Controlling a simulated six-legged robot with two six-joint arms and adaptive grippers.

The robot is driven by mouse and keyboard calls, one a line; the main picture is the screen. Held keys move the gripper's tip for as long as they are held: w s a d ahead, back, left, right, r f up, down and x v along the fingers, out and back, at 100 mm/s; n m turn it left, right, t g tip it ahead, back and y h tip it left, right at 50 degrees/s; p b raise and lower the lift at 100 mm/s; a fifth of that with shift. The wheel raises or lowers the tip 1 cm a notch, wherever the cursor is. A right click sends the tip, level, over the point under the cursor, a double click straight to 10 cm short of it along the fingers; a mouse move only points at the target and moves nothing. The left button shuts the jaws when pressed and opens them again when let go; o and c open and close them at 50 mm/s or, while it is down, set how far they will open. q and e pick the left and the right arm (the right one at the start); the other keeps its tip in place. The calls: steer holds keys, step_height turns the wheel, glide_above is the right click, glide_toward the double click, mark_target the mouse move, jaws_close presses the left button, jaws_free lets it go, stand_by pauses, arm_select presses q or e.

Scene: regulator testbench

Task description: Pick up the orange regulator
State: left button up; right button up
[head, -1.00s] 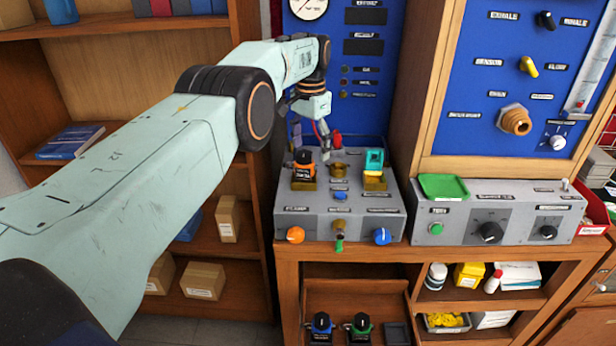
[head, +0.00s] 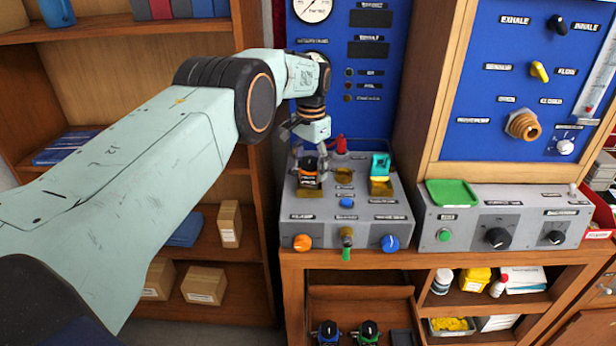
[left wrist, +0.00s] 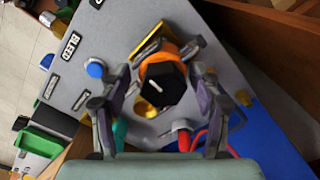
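The orange regulator (head: 309,177), with a black top, sits upright on a brass mount at the left of the grey bench panel (head: 345,217). In the left wrist view its orange body and black knob (left wrist: 163,82) show between the fingers. My left gripper (head: 311,160) is over the regulator from above, one finger on each side. The left wrist view shows the fingers (left wrist: 160,70) spread, with gaps seeming to remain beside the body. Contact at the fingertips cannot be made out. My right gripper is not in view.
A teal regulator (head: 380,165) stands on a brass mount to the right, past an empty middle mount (head: 344,175). A blue button (head: 347,203) is in front. Blue (head: 327,331) and green (head: 367,331) regulators are in the drawer below. The blue gauge panel rises behind.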

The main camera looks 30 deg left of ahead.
arm_select(q)
steer(key=shift+f, duration=0.1)
jaws_close()
steer(key=shift+a, duration=0.1)
stand_by(0.4)
